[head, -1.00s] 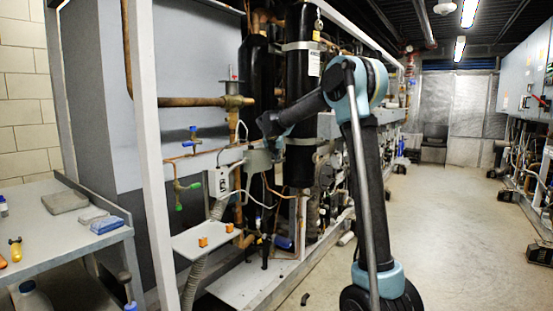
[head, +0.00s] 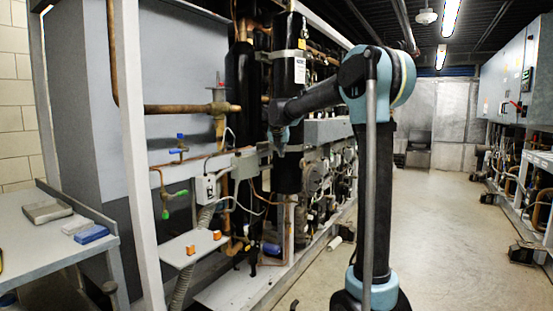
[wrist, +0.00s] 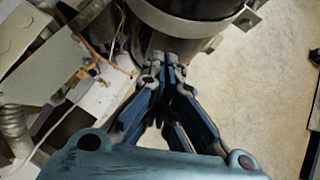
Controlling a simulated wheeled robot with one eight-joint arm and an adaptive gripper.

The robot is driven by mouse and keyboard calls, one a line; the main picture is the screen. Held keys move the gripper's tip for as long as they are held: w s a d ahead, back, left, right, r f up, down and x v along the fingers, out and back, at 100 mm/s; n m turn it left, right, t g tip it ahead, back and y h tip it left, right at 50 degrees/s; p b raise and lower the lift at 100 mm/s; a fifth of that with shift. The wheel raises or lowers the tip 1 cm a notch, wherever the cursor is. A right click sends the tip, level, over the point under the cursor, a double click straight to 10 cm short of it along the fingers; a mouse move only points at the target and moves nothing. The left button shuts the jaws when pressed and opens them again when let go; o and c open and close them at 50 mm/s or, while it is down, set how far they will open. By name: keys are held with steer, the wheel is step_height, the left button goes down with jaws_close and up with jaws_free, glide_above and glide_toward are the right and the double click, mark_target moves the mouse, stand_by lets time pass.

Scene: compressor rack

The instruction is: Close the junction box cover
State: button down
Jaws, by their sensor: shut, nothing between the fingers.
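A small pale box (head: 205,188) with dark marks on its front is mounted on the rack left of the black cylinders. A grey box or flap (head: 245,165) sits just right of it; I cannot tell which is the junction box and which its cover. Grey metal plates (wrist: 45,78) with wires beside them show at the upper left of the wrist view. My gripper (head: 279,142) is in front of the black cylinder, right of the grey part and apart from it in the picture. In the wrist view its fingers (wrist: 164,62) are together and empty.
A black cylinder (head: 288,170) with a metal band stands close to my gripper. A white shelf (head: 185,250) with orange pieces sits below the boxes. A grey table (head: 45,255) is at the left. Open floor (head: 440,230) lies to the right.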

step_height(320, 180, down, 12)
steer(key=s+a+m+g+y, duration=0.2)
steer(key=s+a+m+y, duration=0.1)
steer(key=m+y, duration=0.75)
steer(key=s+d+r+m+t+y, duration=0.1)
steer(key=d+r+m+t+y, duration=0.45)
steer(key=m, duration=0.75)
steer(key=f+x, duration=0.1)
steer(key=x, duration=1.2)
steer(key=shift+w+a+r+g+h, duration=0.2)
steer(key=shift+w+g+h, duration=0.1)
steer(key=shift+g+h, duration=0.1)
steer(key=shift+m, duration=0.25)
